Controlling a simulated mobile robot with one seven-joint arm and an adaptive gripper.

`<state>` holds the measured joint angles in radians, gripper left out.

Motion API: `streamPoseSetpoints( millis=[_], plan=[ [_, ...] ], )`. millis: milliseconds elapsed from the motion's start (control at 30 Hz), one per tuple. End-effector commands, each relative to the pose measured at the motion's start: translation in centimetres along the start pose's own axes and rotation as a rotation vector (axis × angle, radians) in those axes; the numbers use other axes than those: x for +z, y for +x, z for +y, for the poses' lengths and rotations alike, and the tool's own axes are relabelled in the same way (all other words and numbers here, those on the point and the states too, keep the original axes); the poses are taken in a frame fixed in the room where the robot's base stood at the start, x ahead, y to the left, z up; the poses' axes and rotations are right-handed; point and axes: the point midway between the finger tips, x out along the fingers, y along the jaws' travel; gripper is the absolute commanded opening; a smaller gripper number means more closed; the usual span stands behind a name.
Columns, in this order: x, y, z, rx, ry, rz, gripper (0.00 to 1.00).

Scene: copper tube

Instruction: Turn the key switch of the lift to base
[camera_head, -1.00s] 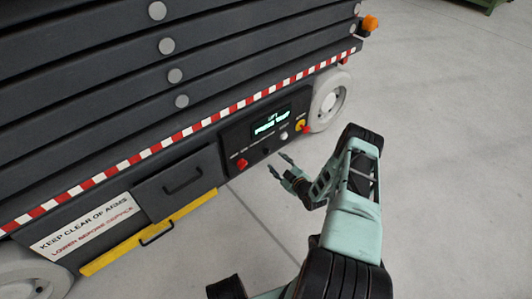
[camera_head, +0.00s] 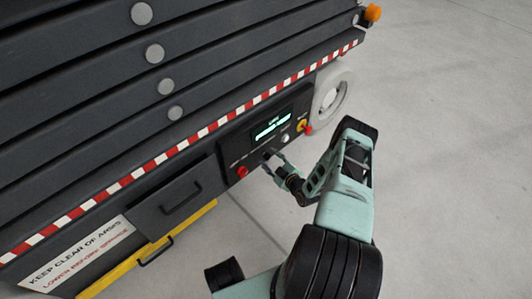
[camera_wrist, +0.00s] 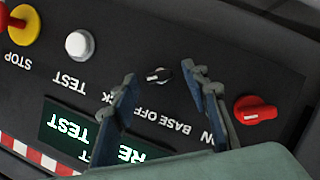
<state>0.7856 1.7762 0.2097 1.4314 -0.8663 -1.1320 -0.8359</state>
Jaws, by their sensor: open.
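The lift's key switch (camera_wrist: 158,75) is a small black knob with a pale mark, on the dark control panel (camera_head: 236,145). Partly covered lettering with "BASE" and "OFF" stands beside it in the wrist view, where the panel appears upside down. My gripper (camera_wrist: 160,80) is open, with one finger on each side of the switch in that view. I cannot tell whether the fingers touch it. In the head view my gripper (camera_head: 272,162) is at the panel's lower edge, and its fingertips partly hide the switch area.
A red knob (camera_wrist: 256,110) sits close to my right finger in the wrist view. A white test button (camera_wrist: 79,44) and a red-and-yellow stop button (camera_wrist: 22,25) are on the other side. A lit green display (camera_head: 271,126) is above the switch. A wheel (camera_head: 331,98) is to the right.

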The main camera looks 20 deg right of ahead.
Motion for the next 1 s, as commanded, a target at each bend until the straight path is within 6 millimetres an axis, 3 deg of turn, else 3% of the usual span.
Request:
streamPoseSetpoints(
  millis=[367, 733, 1000],
  plan=[
    [0.14, -0.18, -0.24, 0.000, 0.000, 0.000, 0.42],
    [0.13, -0.17, -0.23, -0.001, 0.000, 0.000, 0.01],
    [0.07, -0.09, -0.59, 0.040, -0.109, 0.001, 0.00]
  ],
)
